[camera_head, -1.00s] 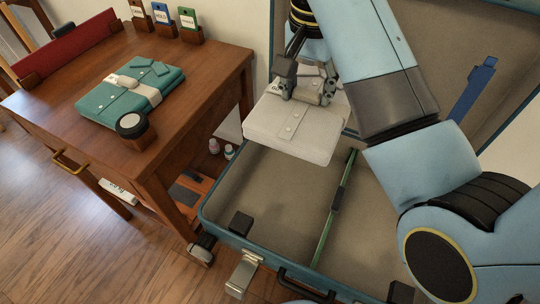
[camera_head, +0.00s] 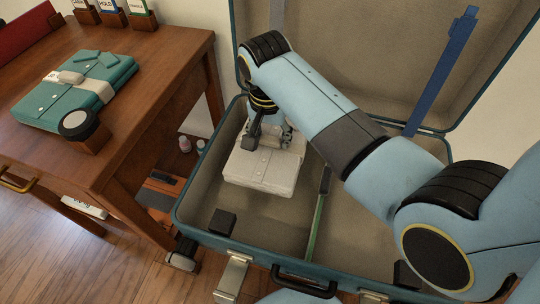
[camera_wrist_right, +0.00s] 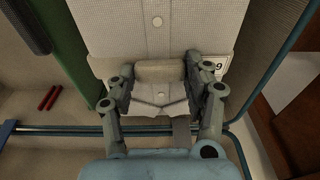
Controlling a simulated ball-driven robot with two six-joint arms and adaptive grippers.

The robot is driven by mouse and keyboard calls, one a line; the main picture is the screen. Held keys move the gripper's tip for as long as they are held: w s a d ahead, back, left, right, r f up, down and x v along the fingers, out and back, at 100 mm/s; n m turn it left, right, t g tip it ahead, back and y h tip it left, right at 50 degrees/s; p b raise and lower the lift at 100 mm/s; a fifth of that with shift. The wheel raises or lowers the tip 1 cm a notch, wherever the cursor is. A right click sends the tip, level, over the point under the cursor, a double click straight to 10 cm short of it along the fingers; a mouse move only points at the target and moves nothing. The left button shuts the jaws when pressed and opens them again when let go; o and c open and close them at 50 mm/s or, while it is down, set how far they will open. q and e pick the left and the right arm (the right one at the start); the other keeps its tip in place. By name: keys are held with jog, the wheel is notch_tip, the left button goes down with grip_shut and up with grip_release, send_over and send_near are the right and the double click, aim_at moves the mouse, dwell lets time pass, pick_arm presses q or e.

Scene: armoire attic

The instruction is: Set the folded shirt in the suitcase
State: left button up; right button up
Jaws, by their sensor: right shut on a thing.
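The folded white shirt (camera_head: 262,170) is inside the open suitcase (camera_head: 190,190), in its left part, low over the floor. I cannot tell whether it touches the floor. My right gripper (camera_head: 270,140) is shut on the shirt's far edge from above. In the right wrist view, the fingers of my gripper (camera_wrist_right: 160,98) close on a raised tab near the collar of the shirt (camera_wrist_right: 195,35). A numbered tag shows beside the collar. My left gripper is not in view.
A wooden table (camera_head: 165,60) stands to the left with a folded teal shirt (camera_head: 75,90) and a round-topped stand (camera_head: 80,128). A green divider (camera_head: 319,215) runs along the suitcase floor. A blue strap (camera_head: 440,75) hangs on the raised lid.

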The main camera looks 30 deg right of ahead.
aim_at(270, 153)
notch_tip(270, 153, down, 7)
jog(key=shift+r+b, duration=0.15)
jog(key=shift+b, duration=0.9)
jog(key=shift+r, duration=0.1)
jog(key=o, duration=1.5)
jog(key=r+p, duration=0.1)
jog(key=r, duration=0.3)
jog(key=r+p, duration=0.2)
jog(key=r, duration=0.2)
jog(key=s+a+r+p, duration=0.1)
jog(key=r, duration=0.3)
